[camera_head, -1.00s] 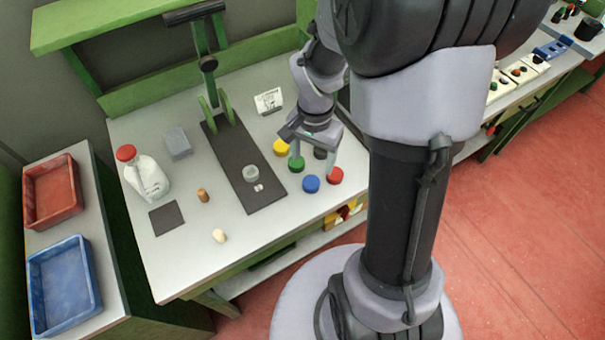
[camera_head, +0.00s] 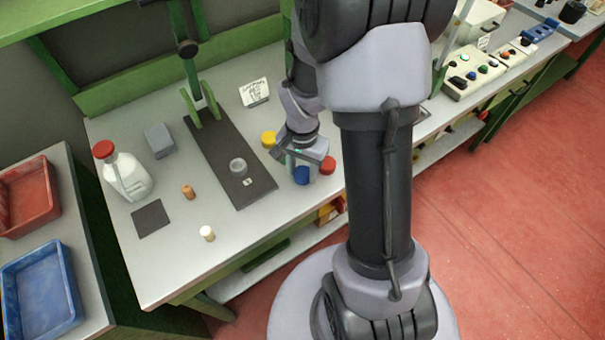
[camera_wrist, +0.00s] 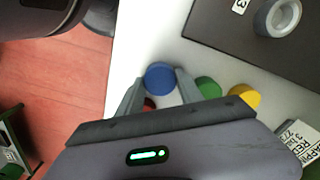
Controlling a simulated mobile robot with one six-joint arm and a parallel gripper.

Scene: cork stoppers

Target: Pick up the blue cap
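The blue cap (camera_head: 301,175) sits on the white bench near its front edge, just below my gripper (camera_head: 304,160) in the head view. In the wrist view the blue cap (camera_wrist: 160,78) lies between the tips of my gripper (camera_wrist: 158,84). The fingers stand apart on either side of it. I cannot tell whether they touch it. A red cap (camera_head: 327,165) is close on the right. A yellow cap (camera_head: 268,139) is behind to the left. A green cap (camera_wrist: 208,88) shows beside one finger in the wrist view and is hidden in the head view.
A bottle with a red lid (camera_head: 127,172) and cork stoppers (camera_head: 188,192) stand farther left. A white card (camera_head: 254,92) stands behind. The front-left bench top is mostly clear.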

